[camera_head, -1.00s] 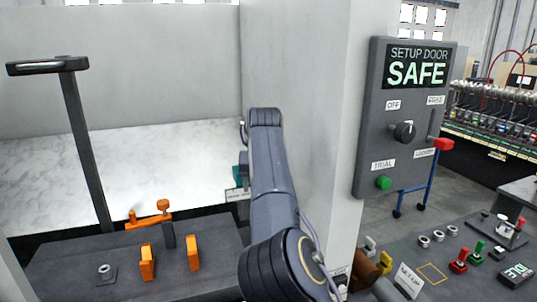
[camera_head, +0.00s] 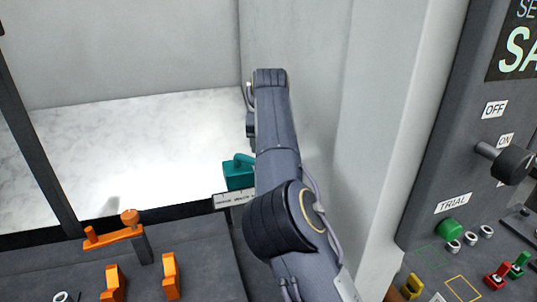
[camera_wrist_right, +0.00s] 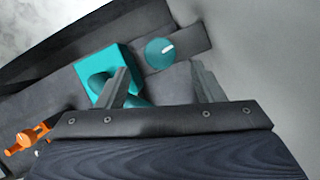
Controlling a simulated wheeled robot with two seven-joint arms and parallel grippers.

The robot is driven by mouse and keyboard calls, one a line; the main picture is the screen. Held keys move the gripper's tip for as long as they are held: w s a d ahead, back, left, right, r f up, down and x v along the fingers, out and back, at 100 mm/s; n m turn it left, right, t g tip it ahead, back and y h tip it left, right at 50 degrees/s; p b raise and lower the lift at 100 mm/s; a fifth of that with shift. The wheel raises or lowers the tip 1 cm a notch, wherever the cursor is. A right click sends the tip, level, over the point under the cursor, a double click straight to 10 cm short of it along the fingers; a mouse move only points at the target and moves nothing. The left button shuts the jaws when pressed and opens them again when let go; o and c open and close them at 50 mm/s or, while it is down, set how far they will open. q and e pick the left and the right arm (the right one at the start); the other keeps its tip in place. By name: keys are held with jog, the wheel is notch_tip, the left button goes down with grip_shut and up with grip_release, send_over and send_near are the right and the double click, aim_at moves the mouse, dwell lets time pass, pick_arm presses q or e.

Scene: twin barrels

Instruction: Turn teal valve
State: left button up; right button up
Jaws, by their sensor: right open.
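The teal valve (camera_head: 238,176) sits at the edge of the pale floor of the bay, partly hidden behind my right arm. In the right wrist view it shows as a teal block (camera_wrist_right: 117,62) with darker teal parts below it. A round teal knob (camera_wrist_right: 160,52) with a white mark is to the right of the block. My right gripper (camera_wrist_right: 160,84) is open, and its left finger overlaps the valve in the picture. I cannot tell whether they touch. The head view hides my right fingertips. My left gripper is not in view.
Orange levers (camera_head: 170,276) and an orange handle (camera_head: 118,236) stand on the dark console at left. A pale pillar (camera_head: 385,150) rises right of my arm. Beyond it is a dark panel (camera_head: 440,160) with a black knob (camera_head: 512,164) and a green button (camera_head: 449,229).

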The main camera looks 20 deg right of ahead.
jog(key=x, duration=0.5)
jog(key=shift+w+f, duration=0.1)
jog(key=shift+f, duration=0.2)
jog(key=c, duration=1)
jog(key=shift+n, duration=0.3)
jog(key=n+y, duration=0.1)
jog(key=n, duration=0.2)
jog(key=shift+d, duration=0.2)
jog(key=shift+n+y, duration=0.9)
jog(key=shift+n, duration=0.9)
